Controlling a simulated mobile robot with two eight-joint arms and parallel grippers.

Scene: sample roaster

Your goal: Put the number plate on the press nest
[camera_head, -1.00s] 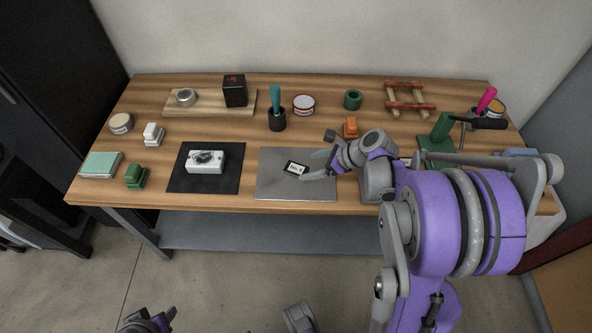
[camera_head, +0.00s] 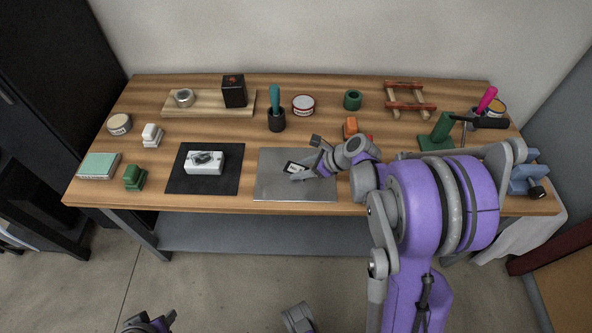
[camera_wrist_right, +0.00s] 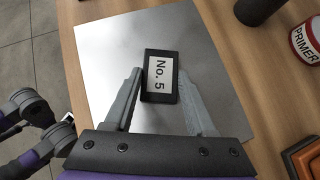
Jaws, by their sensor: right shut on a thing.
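The number plate (camera_wrist_right: 159,76) is a small black plate with a white label reading "No. 5". In the head view it shows on or just over the grey metal sheet (camera_head: 275,189); I cannot tell if it is lifted. My right gripper (camera_wrist_right: 159,88) is shut on the plate, with one finger along each long side. In the head view this gripper (camera_head: 298,172) reaches in from the right. A green press (camera_head: 441,131) with a dark handle stands at the right of the bench; my arm hides part of its base, and I cannot make out the nest. My left gripper's fingers do not show.
A black mat (camera_head: 180,183) with a white device (camera_head: 204,162) lies left of the sheet. A wooden rack (camera_head: 410,97) is at the back right. The bench's front edge is close.

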